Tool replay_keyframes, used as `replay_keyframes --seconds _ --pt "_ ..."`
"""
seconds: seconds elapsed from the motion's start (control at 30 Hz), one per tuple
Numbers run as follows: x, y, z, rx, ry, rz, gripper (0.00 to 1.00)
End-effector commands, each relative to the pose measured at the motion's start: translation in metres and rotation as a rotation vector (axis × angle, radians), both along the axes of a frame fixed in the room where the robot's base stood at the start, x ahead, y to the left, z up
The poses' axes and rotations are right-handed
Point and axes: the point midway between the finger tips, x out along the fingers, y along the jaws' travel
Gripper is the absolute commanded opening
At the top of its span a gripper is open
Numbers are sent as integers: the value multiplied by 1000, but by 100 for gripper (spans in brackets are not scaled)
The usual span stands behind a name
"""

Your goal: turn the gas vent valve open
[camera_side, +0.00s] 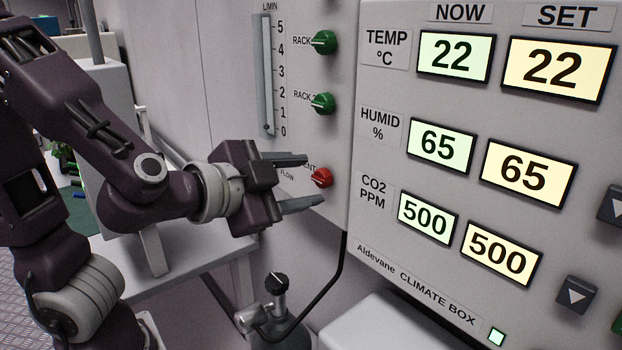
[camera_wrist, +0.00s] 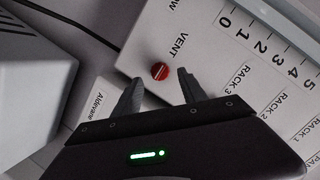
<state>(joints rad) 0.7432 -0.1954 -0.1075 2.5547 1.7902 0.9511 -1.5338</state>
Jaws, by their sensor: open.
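The gas vent valve is a small red knob (camera_side: 321,177) low on the grey panel, below two green knobs. Its label is partly covered by my gripper in the side view. In the wrist view the red knob (camera_wrist: 159,71) sits beside the word VENT, ahead of the gap between my fingers. My gripper (camera_side: 300,181) is open and empty, with its fingers pointing at the panel. In the side view the knob appears between and just beyond the fingertips. In the wrist view the fingertips (camera_wrist: 160,80) also show apart. I cannot tell whether a fingertip touches the panel.
Green rack knobs (camera_side: 323,42) and (camera_side: 323,103) are above the red one, beside a flow gauge (camera_side: 268,75). The climate box (camera_side: 378,215) with lit displays stands to the right. A gas bottle with a black knob (camera_side: 276,283) and a hose is below my gripper.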

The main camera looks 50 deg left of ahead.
Motion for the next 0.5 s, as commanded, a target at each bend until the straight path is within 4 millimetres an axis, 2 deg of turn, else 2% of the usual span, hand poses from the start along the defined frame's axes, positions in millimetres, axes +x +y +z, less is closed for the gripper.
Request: replay_keyframes --seconds 0.1,0.2,0.43,0.5 --pt "17 3 -6 2 3 2 49" --pt "24 4 -8 1 2 3 49" --pt "26 5 -7 0 1 2 49" --pt "26 5 -7 0 1 2 38"
